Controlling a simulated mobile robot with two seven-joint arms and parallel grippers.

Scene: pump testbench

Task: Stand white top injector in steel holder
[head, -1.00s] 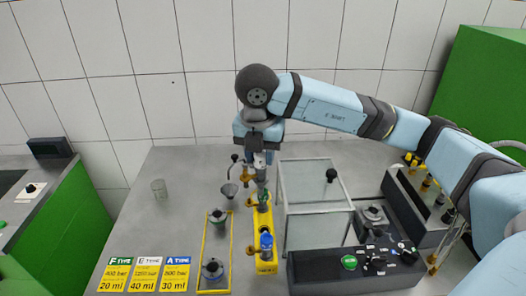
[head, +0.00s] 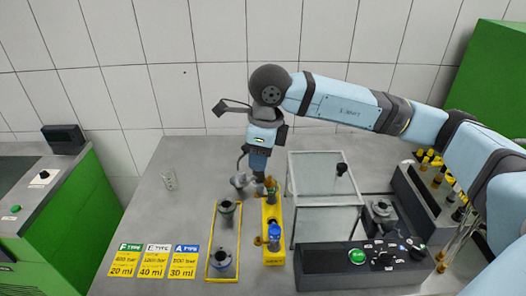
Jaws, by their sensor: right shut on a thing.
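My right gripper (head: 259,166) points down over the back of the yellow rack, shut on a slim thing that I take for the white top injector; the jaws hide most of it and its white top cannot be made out. A blue-topped injector (head: 274,236) stands upright in the front of the yellow rack (head: 274,258). Two round steel holders, a rear one (head: 227,208) and a front one (head: 221,258), stand in a yellow-edged tray to the left of the rack. The gripper is above and to the right of the rear holder. My left gripper is out of view.
A grey funnel (head: 241,182) is close to the left of the gripper. A glass box (head: 322,180) and a dark control panel (head: 345,262) stand to the right. A glass beaker (head: 170,180) and yellow-based type cards (head: 155,262) are on the left.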

